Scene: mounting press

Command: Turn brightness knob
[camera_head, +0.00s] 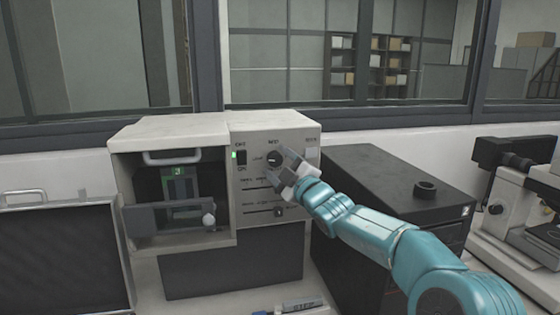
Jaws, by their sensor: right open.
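The brightness knob (274,158) is a dark round dial on the upper part of the machine's light front panel (250,142). My right gripper (278,168) is open at the panel, with its fingertips close to the knob at its lower right. I cannot tell whether the fingers touch the knob. A switch with a green light (236,155) sits left of the knob. Slots with a small slider (278,211) lie below it. My left gripper is not in view.
The machine's open bay (180,185) on the left holds a small green-lit part. A black cabinet (390,185) stands to the right, with a microscope (515,190) beyond it. A dark panel (65,255) is at the lower left. Small items (300,306) lie on the bench in front.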

